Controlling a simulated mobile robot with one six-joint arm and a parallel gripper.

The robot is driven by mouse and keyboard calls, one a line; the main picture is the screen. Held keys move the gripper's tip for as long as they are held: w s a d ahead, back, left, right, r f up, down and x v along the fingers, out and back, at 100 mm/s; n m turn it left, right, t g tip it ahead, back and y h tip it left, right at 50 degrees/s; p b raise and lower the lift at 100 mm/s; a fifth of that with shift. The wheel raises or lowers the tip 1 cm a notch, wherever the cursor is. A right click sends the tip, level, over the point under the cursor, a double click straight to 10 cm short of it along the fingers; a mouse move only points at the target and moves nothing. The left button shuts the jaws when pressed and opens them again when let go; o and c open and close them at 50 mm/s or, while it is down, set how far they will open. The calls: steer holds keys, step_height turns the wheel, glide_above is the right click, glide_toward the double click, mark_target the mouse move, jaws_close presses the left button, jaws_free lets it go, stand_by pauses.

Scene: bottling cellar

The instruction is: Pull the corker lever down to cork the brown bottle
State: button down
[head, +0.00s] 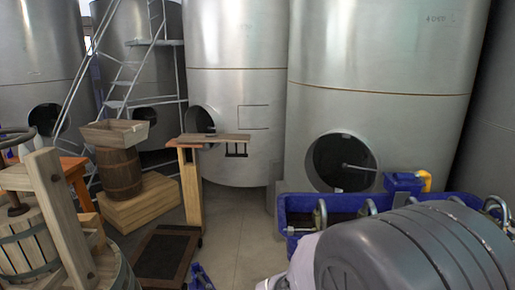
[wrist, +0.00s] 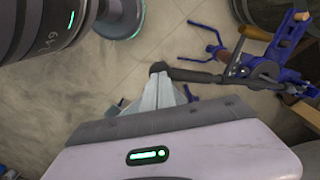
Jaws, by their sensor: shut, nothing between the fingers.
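The blue floor corker (wrist: 268,72) stands on the right of the wrist view, seen from above, with its legs spread on the floor. Its dark lever (wrist: 200,76) reaches left and ends in a black knob (wrist: 158,68). My gripper (wrist: 163,84) is shut and empty, with its pale fingertips at the knob; I cannot tell whether they touch it. A small blue piece (head: 200,278) at the bottom edge of the head view may be part of the corker. I cannot make out the brown bottle in either view. My gripper is not visible in the head view.
A blue crate (head: 300,202) with metal clamps stands right of centre in the head view. A wooden stand (head: 192,190), a small barrel (head: 119,174) and a wooden press (head: 62,215) are to the left. Steel tanks (head: 375,80) line the back. Floor (head: 235,225) is clear at centre.

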steer(key=shift+s+d+f+b, duration=0.1)
steer(key=shift+s+f+b, duration=0.1)
steer(key=shift+f+b, duration=0.45)
steer(key=shift+s+d+f+b, duration=0.1)
steer(key=shift+s+f+b, duration=0.1)
steer(key=shift+f+b, duration=0.4)
steer(key=shift+f, duration=0.2)
steer(key=shift+s+d+f+b, duration=0.1)
steer(key=shift+f+b, duration=1.1)
steer(key=shift+f, duration=0.05)
steer(key=shift+f, duration=0.1)
steer(key=shift+s+d+f+b, duration=0.1)
steer(key=shift+s+f+b, duration=0.05)
steer(key=shift+f+b, duration=0.5)
steer(key=shift+s+f+b, duration=0.1)
steer(key=shift+f+b, duration=0.55)
steer(key=shift+f, duration=0.1)
steer(key=shift+f+b, duration=1.25)
steer(key=shift+b, duration=0.05)
steer(key=shift+f, duration=0.1)
